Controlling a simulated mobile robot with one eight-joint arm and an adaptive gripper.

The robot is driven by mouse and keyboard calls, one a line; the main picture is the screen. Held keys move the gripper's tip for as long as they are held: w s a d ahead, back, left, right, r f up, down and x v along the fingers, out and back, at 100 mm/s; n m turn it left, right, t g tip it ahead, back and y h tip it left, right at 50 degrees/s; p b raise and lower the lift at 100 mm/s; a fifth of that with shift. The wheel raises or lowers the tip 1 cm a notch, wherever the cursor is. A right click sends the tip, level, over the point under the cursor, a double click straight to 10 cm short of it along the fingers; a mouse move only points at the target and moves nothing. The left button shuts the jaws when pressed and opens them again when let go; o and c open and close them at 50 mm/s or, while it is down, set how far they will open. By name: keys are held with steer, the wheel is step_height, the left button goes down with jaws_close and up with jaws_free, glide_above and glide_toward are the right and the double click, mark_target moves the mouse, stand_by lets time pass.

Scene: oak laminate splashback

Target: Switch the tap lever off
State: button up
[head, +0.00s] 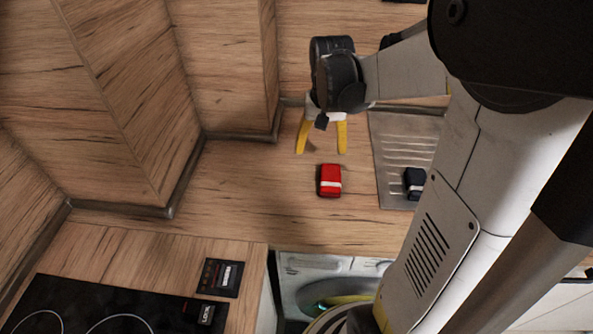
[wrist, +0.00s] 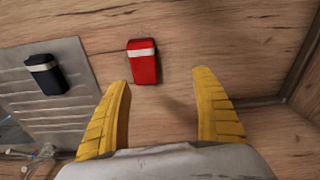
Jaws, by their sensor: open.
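A small part of what looks like a metal tap shows at the lower left edge of the wrist view (wrist: 42,153), beside the drainer. Its lever cannot be made out clearly. No tap is visible in the head view, where my arm covers the area to the right of the drainer. My gripper (head: 321,150) has its two yellow fingers apart over the wooden worktop (head: 250,190), left of the drainer. It also shows in the wrist view (wrist: 162,80), with nothing between the fingers.
A red box with a white band (head: 330,181) lies on the worktop near my fingertips. A dark box (head: 414,180) sits on the metal drainer (head: 391,150). A black hob (head: 95,306) is at lower left, a washing machine (head: 310,268) below the worktop. Wooden walls stand behind and left.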

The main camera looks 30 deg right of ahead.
steer(key=s+a+r+n+t, duration=0.3)
steer(key=s+a, duration=0.2)
steer(key=a, duration=0.4)
steer(key=s+a+r+n+t, duration=0.3)
steer(key=s+a, duration=0.1)
steer(key=a, duration=0.4)
steer(key=shift+s+a+r, duration=0.15)
steer(key=shift+s+a, duration=0.25)
